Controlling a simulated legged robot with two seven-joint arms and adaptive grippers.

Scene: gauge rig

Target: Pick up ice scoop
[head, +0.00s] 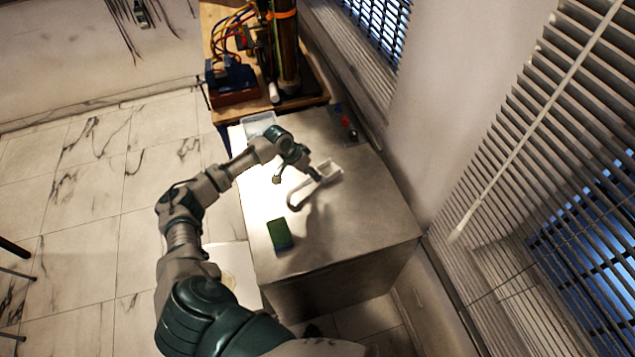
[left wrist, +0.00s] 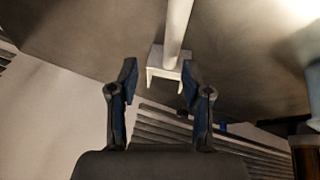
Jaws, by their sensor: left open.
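The ice scoop (head: 330,172) lies on the grey metal top of the cabinet (head: 365,215) in the head view. It has a white square scoop part and a long handle that ends in a curved hook. In the left wrist view the white scoop (left wrist: 166,66) shows ahead of the fingertips, nearer the right finger, with its handle running up out of the picture. My left gripper (head: 297,177) is open and empty, close above the scoop. It also shows in the left wrist view (left wrist: 160,82). Contact with the scoop cannot be made out. My right gripper is not in view.
A green sponge (head: 280,234) lies on the cabinet top near its front left. A pale tray (head: 259,124) is at the back left. A wooden bench (head: 225,112) with wired equipment stands behind. Window blinds (head: 560,130) and a wall are to the right.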

